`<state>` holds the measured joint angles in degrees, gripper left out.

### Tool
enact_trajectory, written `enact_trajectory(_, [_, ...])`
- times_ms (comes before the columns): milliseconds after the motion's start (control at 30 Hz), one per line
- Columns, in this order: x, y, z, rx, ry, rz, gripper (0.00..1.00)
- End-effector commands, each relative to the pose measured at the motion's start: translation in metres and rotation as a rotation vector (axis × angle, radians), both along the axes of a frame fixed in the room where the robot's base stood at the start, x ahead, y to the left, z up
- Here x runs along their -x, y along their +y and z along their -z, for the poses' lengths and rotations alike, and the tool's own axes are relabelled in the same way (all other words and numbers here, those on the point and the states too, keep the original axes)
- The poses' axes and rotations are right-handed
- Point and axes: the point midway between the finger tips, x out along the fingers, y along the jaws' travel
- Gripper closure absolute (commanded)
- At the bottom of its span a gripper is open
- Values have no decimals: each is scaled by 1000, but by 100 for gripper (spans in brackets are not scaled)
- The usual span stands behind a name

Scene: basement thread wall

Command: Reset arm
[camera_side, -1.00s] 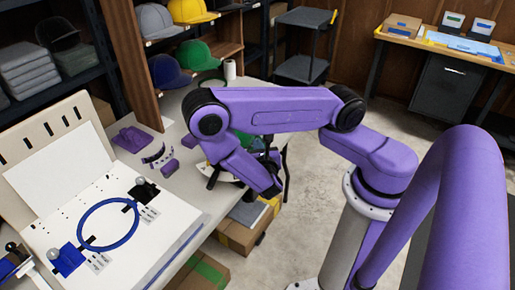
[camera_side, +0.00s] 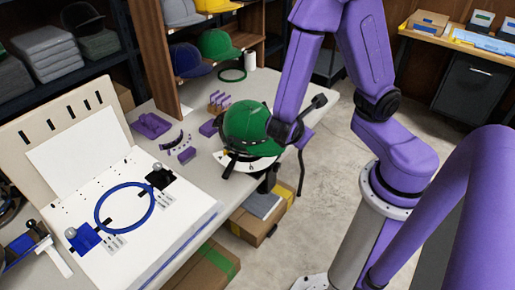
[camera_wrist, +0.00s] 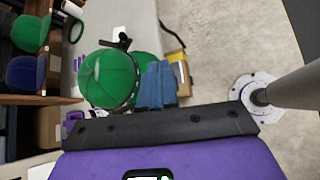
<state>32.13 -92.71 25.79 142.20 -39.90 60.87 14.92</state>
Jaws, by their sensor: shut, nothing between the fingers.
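My gripper shows in the wrist view with its blue fingers (camera_wrist: 157,75) together and nothing between them. In the side view the upper arm links rise out of the top of the picture and a purple link comes down to a dark wrist part (camera_side: 284,130), beside the green cap; the fingertips cannot be made out there. The green cap (camera_side: 246,125) sits on a stand at the table's right edge. In the wrist view the cap (camera_wrist: 108,78) is just left of the fingers. I cannot tell whether they touch it.
A white board with a blue hoop (camera_side: 125,208) stands on the table (camera_side: 205,185) at left. Small purple parts (camera_side: 150,125) lie behind it. Shelves with caps (camera_side: 215,45) stand at the back. Boxes (camera_side: 262,218) lie below the table edge. Open floor (camera_side: 325,175) is to the right.

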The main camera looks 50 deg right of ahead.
Motion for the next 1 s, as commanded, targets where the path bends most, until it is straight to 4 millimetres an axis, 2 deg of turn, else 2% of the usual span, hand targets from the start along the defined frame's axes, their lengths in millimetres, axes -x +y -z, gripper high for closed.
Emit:
enact_trajectory(300, [50, 30, -31, -434, 18, 183, 100])
enact_trajectory(600, [93, 62, -67, -820, 75, 274, 100])
enact_trajectory(800, [106, 71, -80, -927, 98, 289, 100])
enact_trajectory(1000, [107, 72, -80, -937, 101, 291, 100])
